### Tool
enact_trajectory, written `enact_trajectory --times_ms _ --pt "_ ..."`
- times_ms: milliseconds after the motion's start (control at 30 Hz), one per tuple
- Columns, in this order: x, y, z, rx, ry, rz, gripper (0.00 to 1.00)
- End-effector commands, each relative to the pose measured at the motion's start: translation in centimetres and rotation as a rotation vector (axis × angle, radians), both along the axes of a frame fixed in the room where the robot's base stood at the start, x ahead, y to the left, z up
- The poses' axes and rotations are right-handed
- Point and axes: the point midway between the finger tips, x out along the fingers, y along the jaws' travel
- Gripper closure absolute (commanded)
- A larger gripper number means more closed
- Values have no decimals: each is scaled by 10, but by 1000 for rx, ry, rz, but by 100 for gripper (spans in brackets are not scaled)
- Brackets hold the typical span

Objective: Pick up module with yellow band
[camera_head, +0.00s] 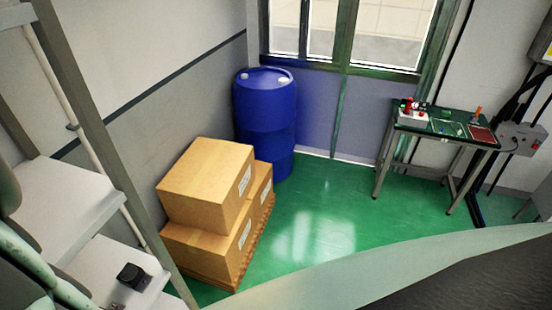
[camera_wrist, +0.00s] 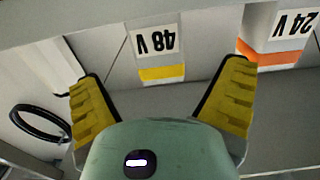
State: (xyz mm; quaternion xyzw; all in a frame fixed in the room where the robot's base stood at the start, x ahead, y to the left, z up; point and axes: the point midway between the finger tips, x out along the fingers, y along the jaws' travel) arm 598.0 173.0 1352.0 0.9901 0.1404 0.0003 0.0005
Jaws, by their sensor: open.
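The module with the yellow band (camera_wrist: 162,73) shows in the wrist view, upper middle, with an upside-down "48 V" label above the band. My gripper (camera_wrist: 164,78) is open, its two yellow-padded fingers spread on either side of this module in the picture. Nothing is held between them. I cannot tell how far the module is from the fingertips. A similar module with an orange band (camera_wrist: 268,56) and an upside-down "24 V" label stands to its right, near the right finger. Neither module can be made out in the head view.
A black cable loop (camera_wrist: 40,122) lies left of the left finger. In the head view, grey shelves (camera_head: 78,205) with a small black object (camera_head: 132,275) stand at left. Cardboard boxes (camera_head: 205,180), a blue barrel (camera_head: 265,110) and a workbench (camera_head: 455,150) stand around clear green floor (camera_head: 330,215).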

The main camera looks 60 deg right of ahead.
Motion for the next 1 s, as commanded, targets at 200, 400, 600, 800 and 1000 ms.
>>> enact_trajectory --times_ms 200,400,600,800,1000 --pt "16 2 0 0 0 -5 5" --pt "23 4 2 1 -1 -6 5" --pt "43 10 4 2 -4 -6 5" --pt "64 16 3 3 -3 -6 5" --pt "66 16 2 1 0 -6 5"
